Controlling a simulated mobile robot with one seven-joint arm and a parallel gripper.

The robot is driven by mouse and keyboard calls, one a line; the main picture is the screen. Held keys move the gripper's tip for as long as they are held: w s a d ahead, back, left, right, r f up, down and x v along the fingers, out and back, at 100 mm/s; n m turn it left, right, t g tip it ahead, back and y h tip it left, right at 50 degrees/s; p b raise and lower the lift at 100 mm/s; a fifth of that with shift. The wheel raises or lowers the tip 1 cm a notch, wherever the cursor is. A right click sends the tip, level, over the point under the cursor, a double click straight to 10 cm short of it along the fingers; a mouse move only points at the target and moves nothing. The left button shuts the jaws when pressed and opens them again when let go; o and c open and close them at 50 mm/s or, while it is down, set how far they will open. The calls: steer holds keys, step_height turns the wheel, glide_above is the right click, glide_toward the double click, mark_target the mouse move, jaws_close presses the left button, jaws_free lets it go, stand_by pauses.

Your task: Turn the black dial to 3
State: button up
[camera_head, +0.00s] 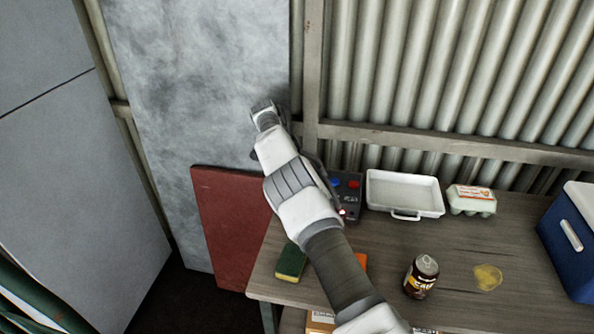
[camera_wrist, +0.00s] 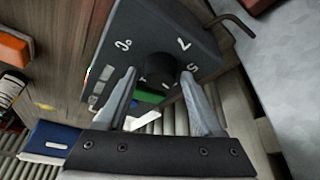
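The black dial (camera_wrist: 160,68) sits on the face of a dark control box (camera_wrist: 150,30), with white numerals around it. The marks near the dial are rotated and partly covered, and I cannot read where the dial points. My gripper (camera_wrist: 160,73) is open, with one finger on each side of the dial. The right fingertip is close to the dial and a small gap shows at the left one; I cannot tell if either touches. In the head view the box (camera_head: 349,190) shows blue and red buttons, while my arm hides the dial and gripper.
On the wooden table (camera_head: 470,240) stand a white tray (camera_head: 404,193), an egg carton (camera_head: 471,200), a dark can (camera_head: 421,276), a green sponge (camera_head: 291,262) and a blue cooler (camera_head: 570,240). A red board (camera_head: 230,225) leans left of the table. A bent rod (camera_wrist: 238,25) sticks out beside the box.

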steer(key=shift+o, duration=0.4)
steer(key=shift+r, duration=0.1)
steer(key=shift+a+r, duration=0.1)
steer(key=shift+r, duration=0.15)
steer(key=p+v, duration=0.7)
steer(key=v, duration=0.9)
steer(key=shift+a+r+p, duration=0.2)
steer(key=shift+r+p, duration=0.15)
